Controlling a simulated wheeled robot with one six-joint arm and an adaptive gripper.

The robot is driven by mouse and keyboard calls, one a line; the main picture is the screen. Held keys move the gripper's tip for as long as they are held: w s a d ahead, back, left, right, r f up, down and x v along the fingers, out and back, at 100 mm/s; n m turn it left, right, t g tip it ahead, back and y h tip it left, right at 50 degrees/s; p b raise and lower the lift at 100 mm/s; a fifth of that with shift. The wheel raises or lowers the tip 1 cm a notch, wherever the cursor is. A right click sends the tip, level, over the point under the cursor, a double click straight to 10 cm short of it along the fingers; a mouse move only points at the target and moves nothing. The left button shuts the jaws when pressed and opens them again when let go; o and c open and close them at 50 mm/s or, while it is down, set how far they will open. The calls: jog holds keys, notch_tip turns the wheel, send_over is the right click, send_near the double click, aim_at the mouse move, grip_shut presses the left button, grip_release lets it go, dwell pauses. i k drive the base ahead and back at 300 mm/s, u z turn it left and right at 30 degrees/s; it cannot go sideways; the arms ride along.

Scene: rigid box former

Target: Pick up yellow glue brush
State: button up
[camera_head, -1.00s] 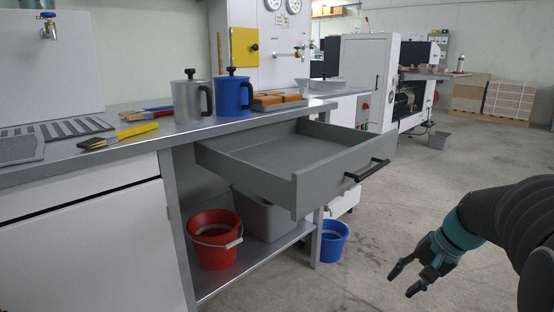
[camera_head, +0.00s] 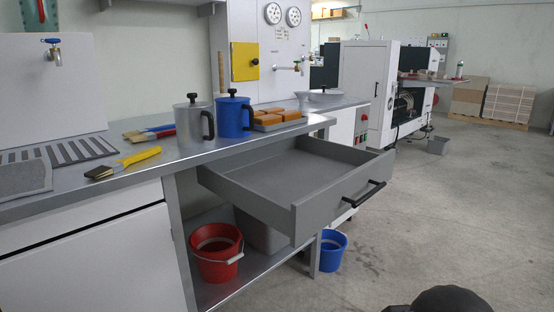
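The yellow glue brush (camera_head: 124,163) lies flat on the metal counter (camera_head: 185,157), near its front edge. Its yellow handle points right and its dark bristles point left. Brushes with red and blue handles (camera_head: 150,131) lie behind it. My gripper is not in view; only a dark rounded part, likely of my arm, shows at the bottom right edge.
A grey pot (camera_head: 192,123) and a blue pot (camera_head: 233,117) stand right of the brush. An empty grey drawer (camera_head: 295,180) stands open below the counter.

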aim_at(112, 167)
jog(key=u, duration=1.35)
